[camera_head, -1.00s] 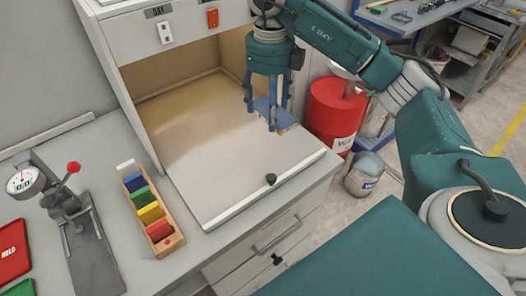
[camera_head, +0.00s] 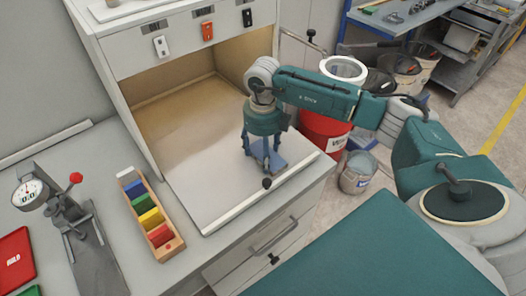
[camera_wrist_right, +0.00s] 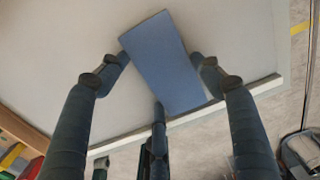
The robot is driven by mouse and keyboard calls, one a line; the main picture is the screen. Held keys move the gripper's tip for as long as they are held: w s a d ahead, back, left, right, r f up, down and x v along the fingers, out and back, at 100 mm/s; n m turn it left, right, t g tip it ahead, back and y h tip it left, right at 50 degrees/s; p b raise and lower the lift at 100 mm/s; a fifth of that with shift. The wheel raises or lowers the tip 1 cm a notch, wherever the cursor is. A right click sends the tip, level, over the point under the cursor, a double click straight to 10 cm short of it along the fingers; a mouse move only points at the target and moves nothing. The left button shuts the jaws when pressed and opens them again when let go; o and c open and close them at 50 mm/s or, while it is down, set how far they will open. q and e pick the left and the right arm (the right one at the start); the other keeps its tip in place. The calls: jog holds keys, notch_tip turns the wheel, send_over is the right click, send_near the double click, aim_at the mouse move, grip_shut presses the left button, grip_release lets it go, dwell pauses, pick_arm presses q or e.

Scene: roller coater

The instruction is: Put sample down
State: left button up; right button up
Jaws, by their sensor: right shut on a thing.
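The sample is a flat blue rectangular plate (camera_wrist_right: 163,62), held between the fingers of my right gripper (camera_wrist_right: 160,80) in the right wrist view. In the head view, my right gripper (camera_head: 263,160) points down over the pale floor of the lit booth (camera_head: 205,185), near its front right. The blue sample (camera_head: 272,168) shows partly between the fingers, low over the booth floor. I cannot tell whether it touches the floor. My left gripper is not in view.
A wooden rack (camera_head: 150,215) of coloured plates and a dial gauge press (camera_head: 75,225) stand to the left. A red drum (camera_head: 322,130) stands on the right. The booth floor is otherwise clear.

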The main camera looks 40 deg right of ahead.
jog(key=shift+f, duration=0.2)
jog(key=o, duration=1.2)
jog(key=shift+r, duration=0.1)
jog(key=shift+r, duration=0.3)
jog(key=shift+w+r, duration=0.1)
jog(key=shift+r, duration=0.2)
jog(key=shift+r+b, duration=1.45)
jog(key=shift+r, duration=4.1)
